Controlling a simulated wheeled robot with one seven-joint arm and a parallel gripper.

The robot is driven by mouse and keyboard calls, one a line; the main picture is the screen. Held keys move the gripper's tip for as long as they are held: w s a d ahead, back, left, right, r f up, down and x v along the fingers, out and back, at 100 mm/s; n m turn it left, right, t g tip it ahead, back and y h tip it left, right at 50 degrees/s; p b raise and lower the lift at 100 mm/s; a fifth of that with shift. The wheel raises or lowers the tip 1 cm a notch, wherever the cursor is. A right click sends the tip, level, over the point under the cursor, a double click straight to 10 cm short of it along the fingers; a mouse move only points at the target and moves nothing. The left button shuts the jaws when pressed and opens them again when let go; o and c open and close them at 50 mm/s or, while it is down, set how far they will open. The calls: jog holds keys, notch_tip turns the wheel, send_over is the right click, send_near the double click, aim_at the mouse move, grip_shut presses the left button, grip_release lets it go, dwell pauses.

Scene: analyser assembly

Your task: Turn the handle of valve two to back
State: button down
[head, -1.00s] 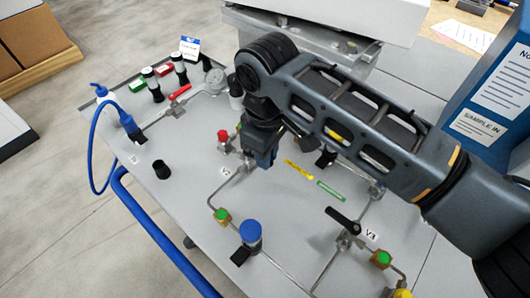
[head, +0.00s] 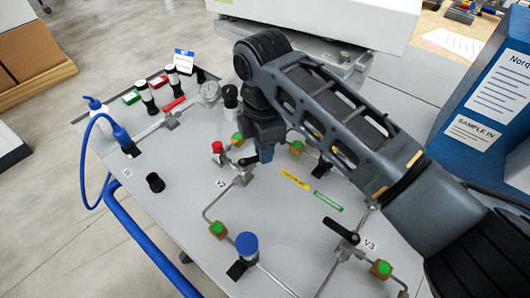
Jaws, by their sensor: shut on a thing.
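Valve two (head: 243,178) is a small metal valve on the pipework, by a small white label (head: 221,183) on the grey table. My gripper (head: 264,155) points down behind and to the right of the valve body, shut on the handle. Most of the handle is hidden by the fingers. Valve three (head: 344,245), with a black handle (head: 341,231), stands nearer, at the right, by the V3 label.
A red knob (head: 218,147) stands just left of my gripper. Green-topped fittings (head: 217,229) and a blue-capped part (head: 247,247) stand nearer. A blue cabinet (head: 490,95) is at the right, and a white machine (head: 310,20) at the back. Left of valve two is fairly clear.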

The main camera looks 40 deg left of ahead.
jog(key=n, duration=0.1)
jog(key=a+n, duration=0.1)
jog(key=shift+w+n+b, duration=0.25)
jog(key=shift+n+b, duration=0.05)
jog(key=shift+w+a+n+b, duration=0.1)
jog(key=shift+a+n+b, duration=0.15)
jog(key=shift+n, duration=0.55)
jog(key=shift+a+n+b, duration=0.1)
jog(key=shift+a+n, duration=0.25)
jog(key=shift+n, duration=0.45)
jog(key=c, duration=1.1)
grip_release()
jog(key=shift+r+b, duration=0.3)
jog(key=shift+r, duration=3.6)
